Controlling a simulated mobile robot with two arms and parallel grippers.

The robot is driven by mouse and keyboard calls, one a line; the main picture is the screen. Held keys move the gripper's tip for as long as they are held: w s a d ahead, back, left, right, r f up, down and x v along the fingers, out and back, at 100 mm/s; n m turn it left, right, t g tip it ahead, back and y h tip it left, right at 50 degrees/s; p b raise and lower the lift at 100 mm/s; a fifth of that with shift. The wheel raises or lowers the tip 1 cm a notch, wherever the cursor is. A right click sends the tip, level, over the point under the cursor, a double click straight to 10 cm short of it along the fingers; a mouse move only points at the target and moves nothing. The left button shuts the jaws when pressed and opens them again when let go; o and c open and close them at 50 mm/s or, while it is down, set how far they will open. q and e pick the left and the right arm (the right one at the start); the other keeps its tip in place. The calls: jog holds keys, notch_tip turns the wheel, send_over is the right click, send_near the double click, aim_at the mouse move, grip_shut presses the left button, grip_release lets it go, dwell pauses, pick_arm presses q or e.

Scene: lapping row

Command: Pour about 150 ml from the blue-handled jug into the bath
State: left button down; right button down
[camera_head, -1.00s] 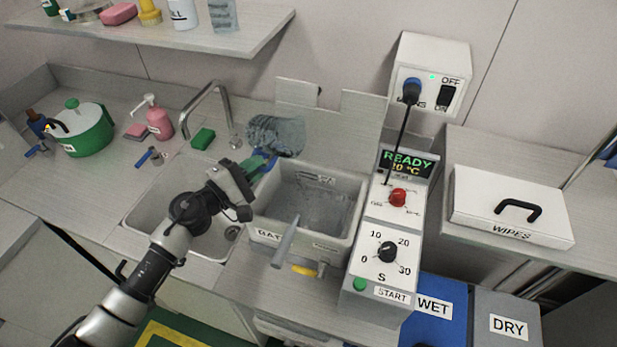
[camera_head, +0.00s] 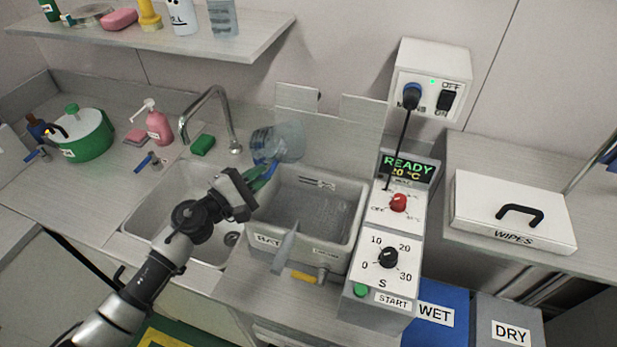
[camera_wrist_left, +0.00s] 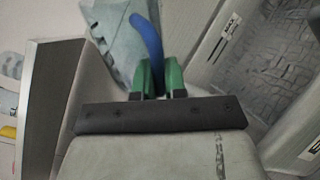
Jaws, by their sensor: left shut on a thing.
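The clear jug (camera_head: 287,143) is held over the back left corner of the bath, behind its rim in the picture. My left gripper (camera_head: 257,182) is shut on its blue handle (camera_head: 264,170). The left wrist view shows the green fingertips (camera_wrist_left: 159,80) around the lower end of the blue handle (camera_wrist_left: 147,38), with the jug's clear body (camera_wrist_left: 112,28) beside it. The jug looks tilted; its liquid level cannot be read, and no stream shows. The grey bath (camera_head: 345,262) stands open with rippled-looking contents inside. My right gripper is not in view.
The control panel (camera_head: 388,237) adjoins the bath's right side and reads READY, 20 °C. A sink (camera_head: 150,215) with a curved tap (camera_head: 213,95) lies to the left. A grey handle (camera_head: 286,248) slants over the bath's front. A raised back panel (camera_head: 345,125) stands behind.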

aim_at(263, 157)
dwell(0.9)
pick_arm(q)
jog(key=shift+s+d+f+n, duration=0.15)
jog(key=shift+d+f+n, duration=0.2)
jog(key=shift+n, duration=0.35)
jog(key=shift+r+n+p, duration=0.5)
jog(key=shift+r+n, duration=0.1)
jog(key=shift+n, duration=0.3)
jog(key=shift+f+n+b, duration=0.4)
jog(key=shift+f+b, duration=0.1)
jog(key=shift+b, duration=0.15)
jog(key=shift+a+f+n, duration=0.1)
jog(key=shift+a+n, duration=0.1)
jog(key=shift+n, duration=0.3)
jog(key=shift+w+a+r+n+g+p, duration=0.1)
jog(key=shift+w+r+n+g+p, duration=0.25)
jog(key=shift+r, duration=0.25)
jog(key=n, duration=0.1)
jog(key=r+n+p, duration=0.1)
jog(key=a+r+n+p, duration=0.1)
jog(key=n, duration=0.1)
jog(key=shift+w, duration=0.35)
jog(key=shift+w+r+n, duration=0.1)
jog(key=shift+n, duration=0.35)
